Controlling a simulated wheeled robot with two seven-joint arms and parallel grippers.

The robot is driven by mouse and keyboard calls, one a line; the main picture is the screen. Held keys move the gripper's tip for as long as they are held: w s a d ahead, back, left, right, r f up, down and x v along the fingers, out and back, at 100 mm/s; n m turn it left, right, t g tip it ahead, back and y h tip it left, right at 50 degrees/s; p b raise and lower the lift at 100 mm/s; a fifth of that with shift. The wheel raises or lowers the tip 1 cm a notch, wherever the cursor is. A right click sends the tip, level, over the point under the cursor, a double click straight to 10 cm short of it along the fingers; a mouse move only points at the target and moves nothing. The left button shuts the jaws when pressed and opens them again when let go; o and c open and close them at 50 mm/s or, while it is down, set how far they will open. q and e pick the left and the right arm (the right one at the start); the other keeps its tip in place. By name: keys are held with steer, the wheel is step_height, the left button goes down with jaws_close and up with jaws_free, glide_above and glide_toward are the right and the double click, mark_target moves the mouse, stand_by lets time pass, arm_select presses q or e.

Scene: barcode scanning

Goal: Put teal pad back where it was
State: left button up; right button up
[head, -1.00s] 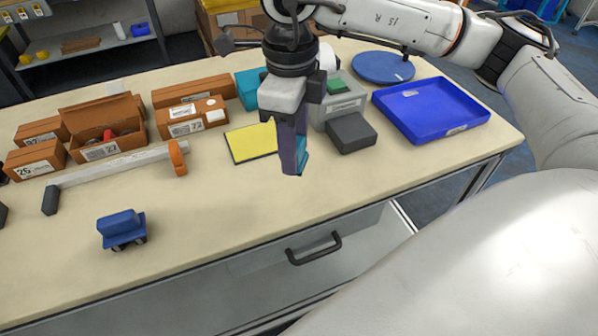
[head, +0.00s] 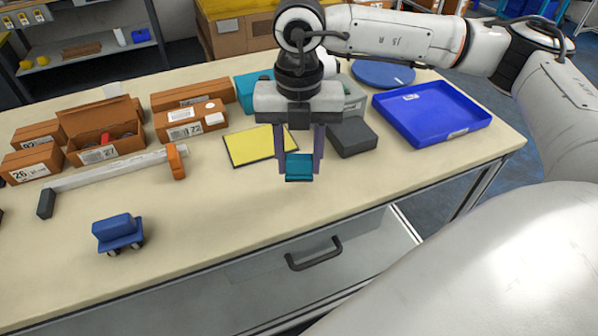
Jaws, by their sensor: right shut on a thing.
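The teal pad (head: 299,166) is a small block between the fingertips of my right gripper (head: 299,170). The gripper is shut on it and points down over the front part of the table, to the right of the yellow pad (head: 262,146). I cannot tell whether the teal pad touches the table or hangs just above it. A dark grey block (head: 352,138) lies just right of the gripper. A larger teal box (head: 250,90) stands behind, partly hidden by the gripper. My left gripper is not in view.
A blue tray (head: 432,112) and a round blue disc (head: 383,74) are at the right. Brown numbered boxes (head: 192,122), a long grey tool with an orange end (head: 110,175) and a blue toy cart (head: 117,232) are at the left. An open drawer (head: 320,260) sticks out in front.

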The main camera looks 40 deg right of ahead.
mark_target(299, 174)
steer(key=shift+f, duration=2.2)
steer(key=o, duration=1.1)
steer(key=shift+r, duration=0.15)
step_height(299, 174, up, 12)
steer(key=shift+r+b, duration=0.1)
steer(key=shift+b, duration=0.25)
